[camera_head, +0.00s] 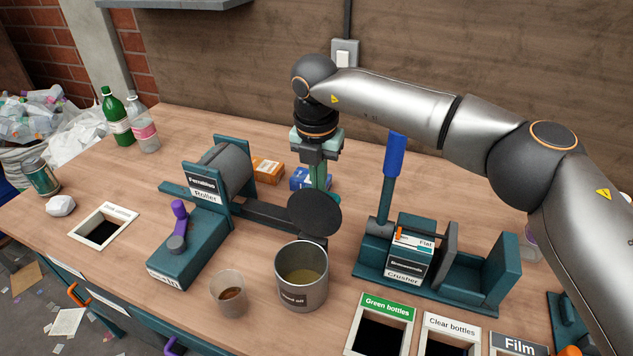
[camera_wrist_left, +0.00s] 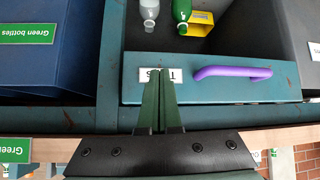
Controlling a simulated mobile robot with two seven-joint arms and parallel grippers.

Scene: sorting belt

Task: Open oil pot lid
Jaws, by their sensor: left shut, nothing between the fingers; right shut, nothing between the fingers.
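The oil pot (camera_head: 302,296) is a grey metal pot with a dark "Used oil" label, standing on the wooden table in the head view. Yellowish oil shows inside its open mouth. Its round dark lid (camera_head: 314,213) stands raised at the pot's far rim, tilted up off the mouth. My right gripper (camera_head: 319,188) points down just behind the lid, shut and empty; its fingertips are partly hidden by the lid, and I cannot tell whether they touch it. My left gripper (camera_wrist_left: 162,100) shows only in the left wrist view, shut and empty, over a teal drawer front.
A cup (camera_head: 229,293) of brown liquid stands left of the pot. The roller (camera_head: 190,235) is to the left, the crusher (camera_head: 430,270) to the right. Labelled table openings lie in front. In the left wrist view, a purple handle (camera_wrist_left: 232,72) is near the left fingers.

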